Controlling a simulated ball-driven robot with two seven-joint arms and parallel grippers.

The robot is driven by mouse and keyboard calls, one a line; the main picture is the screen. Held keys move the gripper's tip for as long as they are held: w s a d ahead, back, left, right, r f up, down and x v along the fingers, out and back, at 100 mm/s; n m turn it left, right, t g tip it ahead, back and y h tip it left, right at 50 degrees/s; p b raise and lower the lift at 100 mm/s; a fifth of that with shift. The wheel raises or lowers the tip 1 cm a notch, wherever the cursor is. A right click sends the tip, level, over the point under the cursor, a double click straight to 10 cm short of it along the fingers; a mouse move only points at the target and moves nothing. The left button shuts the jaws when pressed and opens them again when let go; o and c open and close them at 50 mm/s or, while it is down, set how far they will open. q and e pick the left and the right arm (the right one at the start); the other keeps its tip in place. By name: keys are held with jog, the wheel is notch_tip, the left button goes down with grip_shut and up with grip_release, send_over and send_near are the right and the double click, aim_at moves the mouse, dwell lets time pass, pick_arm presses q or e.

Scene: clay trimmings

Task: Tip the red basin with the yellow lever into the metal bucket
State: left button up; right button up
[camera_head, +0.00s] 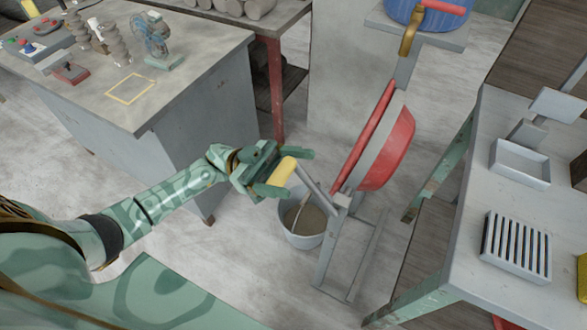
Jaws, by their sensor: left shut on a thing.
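The red basin (391,155) hangs steeply tilted in a grey stand (335,250), right of centre, its rim side facing left. The yellow lever (284,170) ends a grey bar that runs to the stand's pivot. My left gripper (288,172) is shut on the yellow lever's grip, one finger on each side. The metal bucket (311,240) stands on the floor below the lever bar, left of the stand. Greyish-brown matter shows inside it. The basin's inside is mostly hidden from this angle. My right gripper is out of view.
A grey workbench (205,45) with small tools stands at upper left. At right, a table (480,195) holds a shallow tray (520,165) and a slatted rack (517,246). A blue tub (425,18) stands at the top. The floor left of the bucket is clear.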

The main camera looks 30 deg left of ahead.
pick_arm(q)
jog(key=o, duration=1.2)
jog(key=shift+s+f, duration=0.2)
jog(key=shift+s, duration=0.1)
jog(key=shift+s+r, duration=0.1)
jog(key=shift+r, duration=0.05)
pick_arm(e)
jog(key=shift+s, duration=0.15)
pick_arm(q)
jog(key=b+v, duration=0.6)
jog(key=v, duration=1)
jog(key=shift+a, duration=0.2)
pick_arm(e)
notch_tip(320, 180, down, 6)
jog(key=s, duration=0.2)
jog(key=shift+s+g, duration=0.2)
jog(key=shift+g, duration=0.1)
pick_arm(q)
jog(key=shift+d, duration=0.1)
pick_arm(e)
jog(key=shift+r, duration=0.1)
